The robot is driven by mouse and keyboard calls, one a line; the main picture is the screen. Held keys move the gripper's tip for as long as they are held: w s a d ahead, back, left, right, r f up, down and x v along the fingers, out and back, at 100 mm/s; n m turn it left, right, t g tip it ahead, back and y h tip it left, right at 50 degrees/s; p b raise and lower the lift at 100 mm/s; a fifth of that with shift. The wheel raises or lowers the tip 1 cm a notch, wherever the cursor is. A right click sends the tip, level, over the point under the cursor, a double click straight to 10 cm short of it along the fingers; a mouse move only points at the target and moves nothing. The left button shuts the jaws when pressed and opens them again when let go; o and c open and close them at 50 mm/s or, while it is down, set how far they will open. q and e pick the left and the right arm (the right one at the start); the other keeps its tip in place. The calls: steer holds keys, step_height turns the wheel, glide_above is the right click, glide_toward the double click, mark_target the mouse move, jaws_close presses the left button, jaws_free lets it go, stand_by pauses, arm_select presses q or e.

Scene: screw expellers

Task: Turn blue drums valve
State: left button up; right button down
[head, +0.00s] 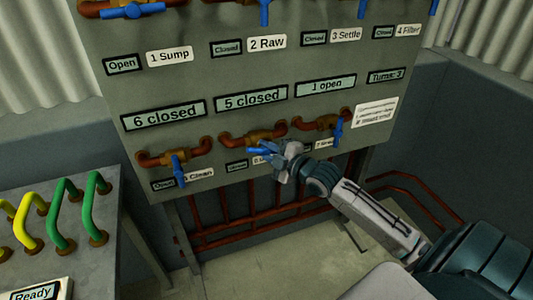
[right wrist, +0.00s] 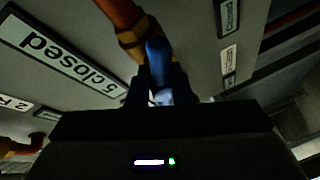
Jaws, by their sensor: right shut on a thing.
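The grey panel (head: 185,95) carries a lower row of brass valves on copper pipes. The middle lower valve (head: 256,138) has a blue handle, which also shows in the right wrist view (right wrist: 158,55). Its label below is partly hidden by my right gripper, so its name cannot be read in full. My right gripper (head: 280,151) is at this middle valve, shut on the blue handle, with its fingers on either side of it in the wrist view. My left gripper is not in view.
The lower left valve has a blue handle (head: 179,170) pointing down; the lower right valve's handle (head: 339,130) is close beside my right gripper. Displays read "6 closed", "5 closed" (head: 252,100), "1 open" and "Turns: 3" (head: 386,76). Yellow and green handles (head: 96,210) stand at left.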

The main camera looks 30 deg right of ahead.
steer(key=m, duration=0.1)
steer(key=m+t, duration=0.1)
steer(key=shift+f+m+b, duration=0.3)
steer(key=shift+f+b, duration=0.1)
steer(key=shift+m+t, duration=0.5)
steer(key=shift+m, duration=0.9)
steer(key=shift+m+t, duration=0.4)
steer(key=shift+m, duration=0.1)
steer(key=shift+m+p, duration=0.35)
steer(key=shift+m, duration=0.35)
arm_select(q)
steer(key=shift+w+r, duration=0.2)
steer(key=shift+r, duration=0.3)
arm_select(e)
steer(key=shift+f+t, duration=0.1)
steer(key=shift+t, duration=0.2)
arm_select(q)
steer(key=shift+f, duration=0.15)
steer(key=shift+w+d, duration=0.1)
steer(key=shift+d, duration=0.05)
